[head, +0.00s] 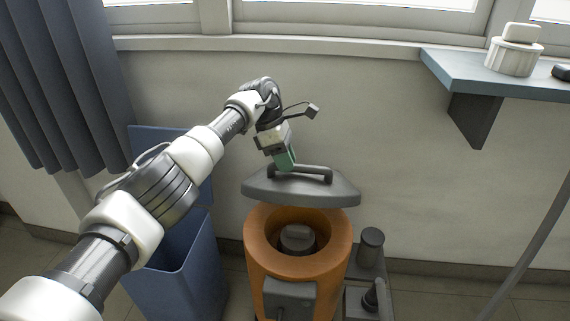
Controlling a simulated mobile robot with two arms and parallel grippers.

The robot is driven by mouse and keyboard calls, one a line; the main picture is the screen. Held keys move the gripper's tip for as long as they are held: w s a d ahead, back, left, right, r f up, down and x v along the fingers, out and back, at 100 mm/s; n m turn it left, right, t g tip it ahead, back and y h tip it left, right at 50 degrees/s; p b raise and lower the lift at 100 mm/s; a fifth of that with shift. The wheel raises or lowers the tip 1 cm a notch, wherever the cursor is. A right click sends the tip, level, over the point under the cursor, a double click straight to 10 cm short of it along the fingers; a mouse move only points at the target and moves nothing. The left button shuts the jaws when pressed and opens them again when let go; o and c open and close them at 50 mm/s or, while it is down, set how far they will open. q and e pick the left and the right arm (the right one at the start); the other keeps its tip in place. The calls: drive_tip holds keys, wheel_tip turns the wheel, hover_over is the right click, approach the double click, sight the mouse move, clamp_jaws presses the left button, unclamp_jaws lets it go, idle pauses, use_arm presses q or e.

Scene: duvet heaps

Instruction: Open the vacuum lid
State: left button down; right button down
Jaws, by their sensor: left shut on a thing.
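The vacuum (260,240) is an orange drum with an open round top, and a grey part shows inside it. Its grey lid (300,188) is raised above the drum, with a gap showing between lid and rim at the front. Whether the lid touches the drum at the back cannot be told. A dark bar handle (303,172) runs along the lid's top. My left gripper (286,164) comes down from above with greenish fingers and is shut on the handle near its left end. My right gripper is not in view.
A blue bin (190,275) stands left of the vacuum. Grey attachments (370,248) stand at its right. A blue-grey shelf (470,76) with a white ribbed container (513,59) juts from the wall at upper right. A dark curtain (65,90) hangs at left.

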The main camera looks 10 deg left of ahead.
use_arm(q)
drive_tip(key=shift+a+f, duration=0.1)
drive_tip(key=shift+f, duration=0.05)
drive_tip(key=c, duration=1.2)
unclamp_jaws()
drive_tip(key=shift+w, duration=0.1)
drive_tip(key=shift+c, duration=0.2)
drive_tip(key=shift+w+f, duration=0.15)
drive_tip(key=shift+w, duration=0.05)
